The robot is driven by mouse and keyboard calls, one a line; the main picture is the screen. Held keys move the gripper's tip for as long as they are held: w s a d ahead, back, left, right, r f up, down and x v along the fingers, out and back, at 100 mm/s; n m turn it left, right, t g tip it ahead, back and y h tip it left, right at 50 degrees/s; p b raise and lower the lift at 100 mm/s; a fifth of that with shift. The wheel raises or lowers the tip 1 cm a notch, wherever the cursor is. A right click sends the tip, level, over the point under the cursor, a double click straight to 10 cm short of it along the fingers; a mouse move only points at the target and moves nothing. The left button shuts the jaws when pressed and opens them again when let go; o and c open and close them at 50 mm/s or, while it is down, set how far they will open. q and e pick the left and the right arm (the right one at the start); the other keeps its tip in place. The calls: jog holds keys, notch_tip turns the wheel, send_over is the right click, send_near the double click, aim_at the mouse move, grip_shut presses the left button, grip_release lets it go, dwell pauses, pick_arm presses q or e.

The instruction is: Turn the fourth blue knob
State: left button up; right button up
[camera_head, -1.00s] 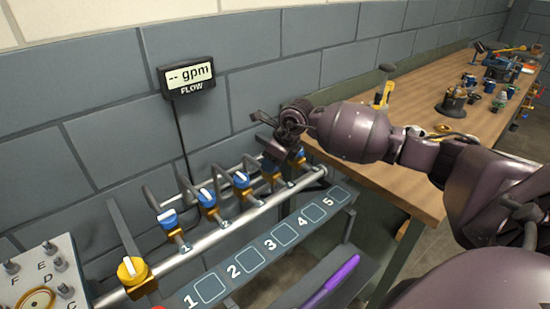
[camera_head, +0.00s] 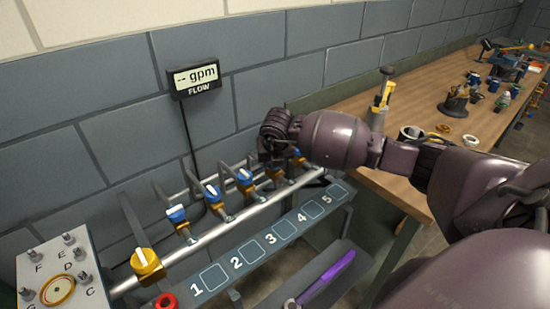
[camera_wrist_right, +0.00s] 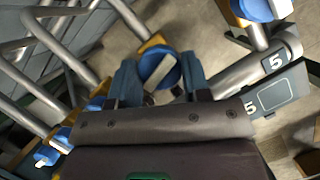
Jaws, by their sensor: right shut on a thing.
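A row of blue knobs on gold valve bodies runs along a silver pipe behind a panel numbered 1 to 5. In the right wrist view, the fourth blue knob (camera_wrist_right: 160,66), with a white bar across it, sits between the two fingers of my right gripper (camera_wrist_right: 160,82), which is shut on it. In the head view, my right gripper (camera_head: 274,155) reaches down over the fourth knob and largely hides it. The fifth blue knob (camera_wrist_right: 258,8) is beside the gripper, near the label 5. The first (camera_head: 176,213), second (camera_head: 212,193) and third (camera_head: 244,176) knobs stand clear. My left gripper is not in view.
A yellow knob (camera_head: 146,262) is at the pipe's left end. A flow display (camera_head: 195,78) on the wall reads "-- gpm". A purple-handled tool (camera_head: 328,277) lies on a lower shelf. A wooden bench (camera_head: 345,100) with tools extends right.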

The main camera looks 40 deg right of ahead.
jog(key=shift+m+g+h, duration=0.3)
jog(key=shift+m+h, duration=0.2)
jog(key=shift+m, duration=0.9)
jog(key=o, duration=0.9)
